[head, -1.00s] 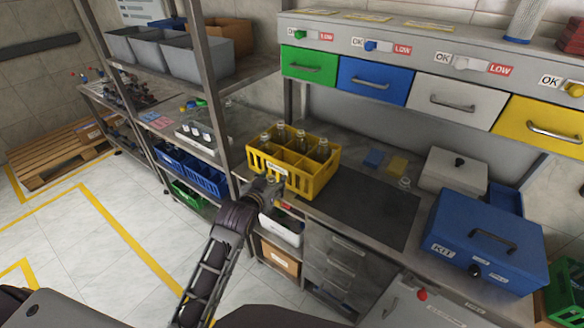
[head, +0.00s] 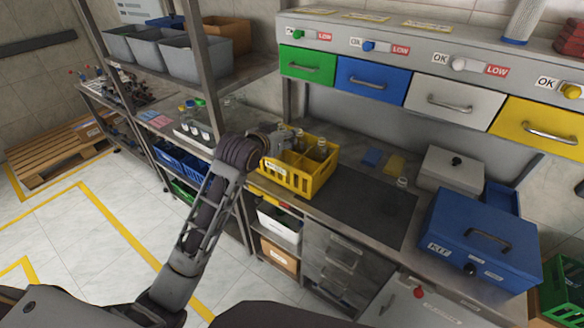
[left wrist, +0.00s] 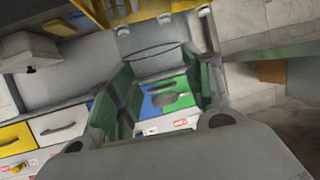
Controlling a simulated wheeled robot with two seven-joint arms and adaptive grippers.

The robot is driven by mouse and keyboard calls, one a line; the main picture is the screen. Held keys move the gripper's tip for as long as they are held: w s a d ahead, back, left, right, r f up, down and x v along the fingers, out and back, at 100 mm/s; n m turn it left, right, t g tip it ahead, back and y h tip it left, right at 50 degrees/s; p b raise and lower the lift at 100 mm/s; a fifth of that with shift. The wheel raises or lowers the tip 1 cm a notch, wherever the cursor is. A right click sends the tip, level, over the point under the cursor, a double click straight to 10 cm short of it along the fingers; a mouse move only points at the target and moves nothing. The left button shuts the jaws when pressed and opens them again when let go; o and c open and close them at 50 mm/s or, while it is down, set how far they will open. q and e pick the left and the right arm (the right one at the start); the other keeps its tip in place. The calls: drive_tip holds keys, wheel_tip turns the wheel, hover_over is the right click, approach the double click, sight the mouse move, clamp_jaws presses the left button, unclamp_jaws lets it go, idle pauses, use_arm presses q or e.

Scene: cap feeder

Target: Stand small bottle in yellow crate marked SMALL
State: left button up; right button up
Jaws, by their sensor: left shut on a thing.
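The yellow crate (head: 312,184) stands on the counter, with a white label on its front that is too small to read. My left gripper (head: 284,137) is over the crate's left back part. In the left wrist view, the green fingers (left wrist: 160,88) are shut on a clear glass thing, which looks like the small bottle (left wrist: 160,62). A yellow crate edge (left wrist: 93,12) shows at the top there. I cannot tell whether the held bottle touches the crate. My right gripper is not in view.
A dark mat (head: 365,205) lies right of the crate, with a small clear bottle (head: 402,183) at its back edge. A blue kit box (head: 480,240) and a grey lidded box (head: 452,170) stand farther right. A shelf post (head: 208,65) rises left of the crate.

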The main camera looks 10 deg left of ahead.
use_arm(q)
drive_tip(key=w+d+r+m+g+h+p, duration=0.1)
drive_tip(key=w+r+m+h, duration=0.15)
drive_tip(key=r, duration=0.65)
drive_tip(key=w+d+r+m+h+p, duration=0.15)
drive_tip(key=w+r, duration=0.25)
drive_tip(key=r, duration=0.5)
drive_tip(key=w+a+f+b, duration=0.1)
drive_tip(key=a+f, duration=0.1)
drive_tip(key=f, duration=0.8)
drive_tip(key=w+a+f+h+b, duration=0.1)
drive_tip(key=w+a+f, duration=0.1)
drive_tip(key=f, duration=0.9)
drive_tip(key=shift+w+a+m+g, duration=0.3)
drive_tip(key=shift+a+g, duration=0.1)
drive_tip(key=shift+a, duration=0.2)
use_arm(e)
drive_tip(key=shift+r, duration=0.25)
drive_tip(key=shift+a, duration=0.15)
